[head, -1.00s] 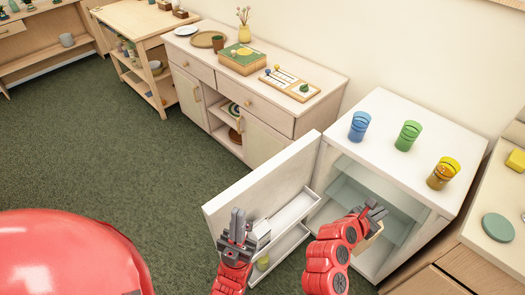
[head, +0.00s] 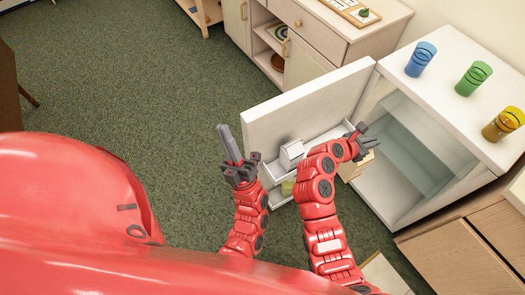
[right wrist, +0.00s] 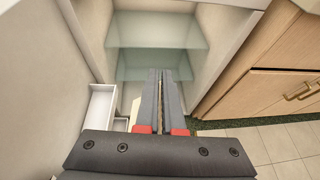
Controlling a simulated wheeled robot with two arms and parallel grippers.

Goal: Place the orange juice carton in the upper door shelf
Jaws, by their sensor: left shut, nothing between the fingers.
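A pale box-shaped thing (head: 291,153), which looks like the carton, stands a little tilted at the upper door shelf (head: 322,142) of the open fridge; no label shows. My left gripper (head: 224,130) is shut and empty, pointing up just left of the door's free edge (head: 247,135). My right gripper (head: 364,128) is at the fridge opening, right of the shelf. In the right wrist view its fingers (right wrist: 162,72) lie almost together, with no carton visible between them. A tan piece (head: 357,168) shows below this gripper; I cannot tell what it is.
A yellow-green item (head: 287,188) sits in the lower door shelf. Glass shelves (right wrist: 155,30) inside the fridge look empty. Blue (head: 421,59), green (head: 474,78) and yellow (head: 503,124) cups stand on the fridge top. Green carpet left of the door is free.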

